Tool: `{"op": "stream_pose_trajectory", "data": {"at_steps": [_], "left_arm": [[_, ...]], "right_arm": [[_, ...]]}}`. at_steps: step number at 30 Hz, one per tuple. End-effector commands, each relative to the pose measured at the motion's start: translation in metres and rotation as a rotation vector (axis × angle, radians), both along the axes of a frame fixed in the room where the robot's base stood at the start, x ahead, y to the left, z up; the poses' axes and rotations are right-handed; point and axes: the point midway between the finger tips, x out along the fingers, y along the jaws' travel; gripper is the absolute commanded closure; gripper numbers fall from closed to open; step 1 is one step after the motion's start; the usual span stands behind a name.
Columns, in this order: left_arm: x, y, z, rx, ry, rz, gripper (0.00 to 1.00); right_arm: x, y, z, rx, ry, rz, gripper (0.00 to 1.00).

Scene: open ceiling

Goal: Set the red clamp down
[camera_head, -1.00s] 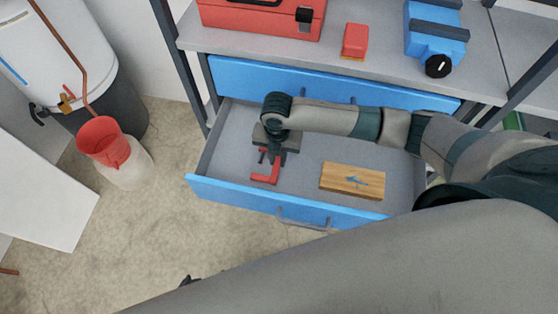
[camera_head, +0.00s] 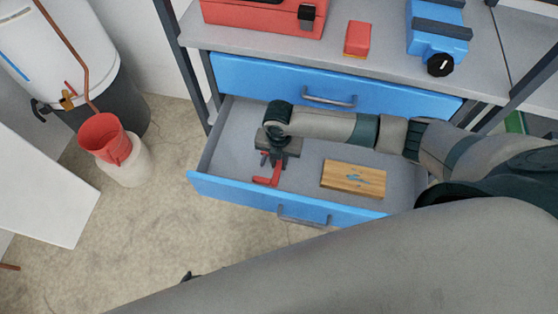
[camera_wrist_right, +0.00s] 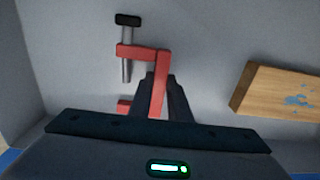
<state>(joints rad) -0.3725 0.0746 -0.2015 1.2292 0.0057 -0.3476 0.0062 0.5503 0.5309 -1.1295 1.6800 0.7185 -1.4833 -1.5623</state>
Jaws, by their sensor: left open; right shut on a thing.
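The red clamp (camera_head: 268,180) is in the open drawer, on its left side. My right gripper (camera_head: 270,160) is shut on the clamp's red frame and points down into the drawer. In the right wrist view the fingers (camera_wrist_right: 158,90) grip the long bar of the clamp (camera_wrist_right: 145,52), with its grey screw and black handle to the left. I cannot tell whether the clamp touches the drawer floor. Only a small dark tip of my left gripper (camera_head: 190,277) shows, beyond my large grey arm; its opening is hidden.
The blue-fronted drawer (camera_head: 250,195) holds a wooden block (camera_head: 353,179) right of the clamp; the floor between them is clear. A closed blue drawer (camera_head: 300,80) is above. A red toolbox (camera_head: 260,15), red box (camera_head: 358,38) and blue tool (camera_head: 437,30) stand on top.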

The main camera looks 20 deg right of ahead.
Motion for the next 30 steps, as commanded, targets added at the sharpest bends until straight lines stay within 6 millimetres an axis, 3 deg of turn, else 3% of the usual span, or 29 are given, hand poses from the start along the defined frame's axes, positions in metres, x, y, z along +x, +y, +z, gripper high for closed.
{"op": "stream_pose_trajectory", "data": {"at_steps": [3, 4, 6, 20, 30], "left_arm": [[0.0, 0.0, -0.001, 0.0, 0.002, 0.0, 0.11], [-0.001, 0.0, -0.001, 0.001, 0.003, 0.0, 0.11], [-0.001, 0.0, -0.001, 0.001, 0.004, 0.0, 0.11], [0.0, 0.0, 0.0, 0.0, 0.0, 0.001, 0.11], [0.001, 0.0, 0.001, -0.002, -0.008, 0.001, 0.11]], "right_arm": [[0.0, 0.0, -0.002, 0.001, -0.001, 0.0, 1.0], [0.0, 0.0, -0.003, 0.0, 0.0, 0.0, 0.78], [0.0, 0.0, -0.002, 0.0, 0.0, 0.0, 0.64], [0.0, 0.0, 0.004, 0.001, -0.001, 0.001, 0.64], [0.001, 0.0, 0.049, 0.002, -0.003, 0.002, 0.64]]}}
